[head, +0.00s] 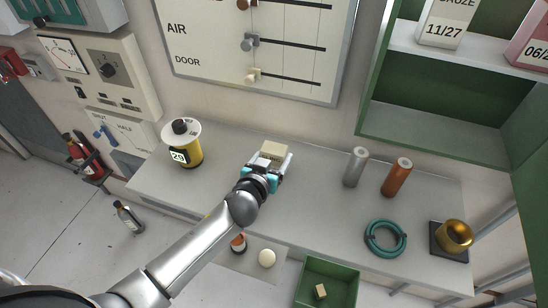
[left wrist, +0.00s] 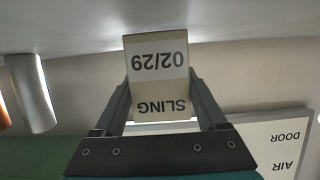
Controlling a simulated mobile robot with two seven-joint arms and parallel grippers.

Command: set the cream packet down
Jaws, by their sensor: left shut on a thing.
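The cream packet (head: 273,150) is between the fingers of my left gripper (head: 268,164), over the middle of the grey bench (head: 320,206), towards its back. In the left wrist view the packet (left wrist: 158,75) shows upside down with the label "SLING 02/29". The two dark fingers lie along its sides, shut on it. Its far end is close to the bench surface (left wrist: 230,22); I cannot tell whether it touches. My right gripper is not in view.
A yellow reel marked 29 (head: 185,147) stands left on the bench. Right of the gripper stand a silver cylinder (head: 355,167) and a copper cylinder (head: 396,177), then a teal ring (head: 385,252) and a brass cup (head: 456,236). The bench between reel and gripper is clear.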

